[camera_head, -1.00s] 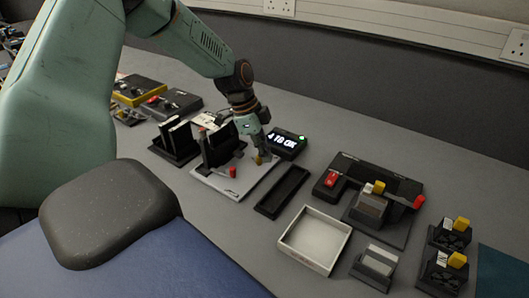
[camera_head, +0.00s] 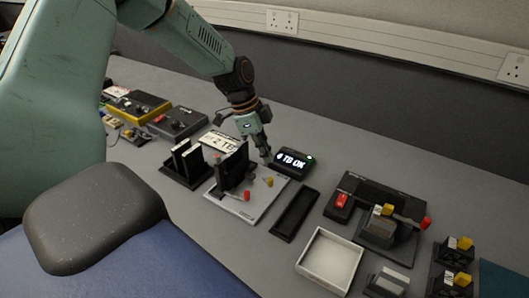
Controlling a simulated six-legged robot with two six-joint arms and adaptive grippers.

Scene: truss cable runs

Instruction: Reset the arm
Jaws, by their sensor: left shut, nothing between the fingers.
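My left arm reaches in from the upper left, and its gripper (camera_head: 265,155) is shut and empty. The gripper is beside the left end of a small black display box (camera_head: 293,163) with white text reading "TD OK" and a green light. Its tip shows above a light grey base plate (camera_head: 243,207) that carries an upright black block (camera_head: 232,167), a red knob (camera_head: 246,195) and a yellow piece (camera_head: 268,181). A gap shows between the fingertips and the yellow piece. My right gripper is not in view.
A black slotted holder (camera_head: 186,167) stands left of the plate. An empty black tray (camera_head: 295,214) and a white tray (camera_head: 329,260) lie to the right. A black fixture (camera_head: 385,190) with red and yellow handles is further right. A wall with sockets bounds the back.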

